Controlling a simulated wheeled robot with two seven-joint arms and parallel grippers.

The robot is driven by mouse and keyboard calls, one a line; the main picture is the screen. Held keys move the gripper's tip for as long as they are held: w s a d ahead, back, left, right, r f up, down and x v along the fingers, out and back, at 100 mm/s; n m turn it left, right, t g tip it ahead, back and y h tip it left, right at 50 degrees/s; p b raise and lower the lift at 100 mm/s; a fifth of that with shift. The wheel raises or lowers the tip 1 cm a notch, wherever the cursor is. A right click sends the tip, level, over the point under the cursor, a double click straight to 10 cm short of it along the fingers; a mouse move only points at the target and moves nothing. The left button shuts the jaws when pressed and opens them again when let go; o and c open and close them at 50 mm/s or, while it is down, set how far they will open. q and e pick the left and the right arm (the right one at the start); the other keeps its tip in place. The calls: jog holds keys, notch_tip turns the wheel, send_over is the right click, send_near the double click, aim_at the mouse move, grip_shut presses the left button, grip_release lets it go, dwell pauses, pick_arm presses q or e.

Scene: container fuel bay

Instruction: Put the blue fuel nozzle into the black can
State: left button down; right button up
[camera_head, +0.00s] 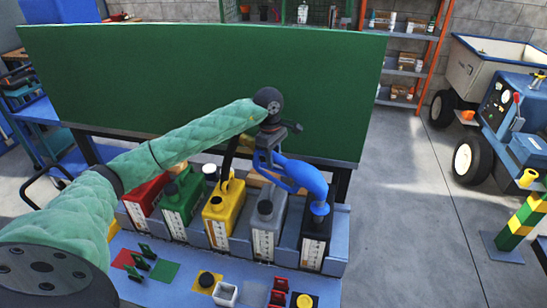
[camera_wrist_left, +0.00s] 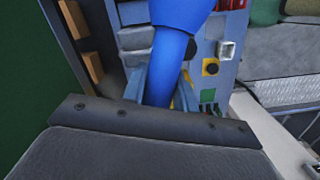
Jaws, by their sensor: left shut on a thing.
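The blue fuel nozzle (camera_head: 305,176) is held by my left gripper (camera_head: 274,160), which is shut on its handle end. The nozzle's body arches to the right and its front end points down. Its round blue collar is over the top of the black can (camera_head: 315,245), the rightmost in the row. I cannot tell how far the spout is inside the can's opening. In the left wrist view the nozzle (camera_wrist_left: 172,60) rises between the fingers (camera_wrist_left: 155,88) and hides the can's mouth. My right gripper is not in view.
Grey (camera_head: 266,225), yellow (camera_head: 222,210), green (camera_head: 182,203) and red (camera_head: 146,194) cans stand left of the black can. A green board (camera_head: 200,75) rises behind them. Small coloured blocks and pads lie on the blue bench in front.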

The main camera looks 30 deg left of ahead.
pick_arm(q)
jog(key=shift+f+b, duration=1.75)
jog(key=shift+f, duration=0.35)
jog(key=c, duration=1)
grip_release()
jog(key=r, duration=0.2)
jog(key=r+b, duration=0.1)
jog(key=r, duration=0.1)
jog(key=r+b, duration=0.1)
jog(key=r, duration=0.1)
jog(key=shift+a+r, duration=0.2)
jog(key=shift+a, duration=0.1)
jog(key=shift+a+r, duration=0.1)
jog(key=shift+r, duration=0.6)
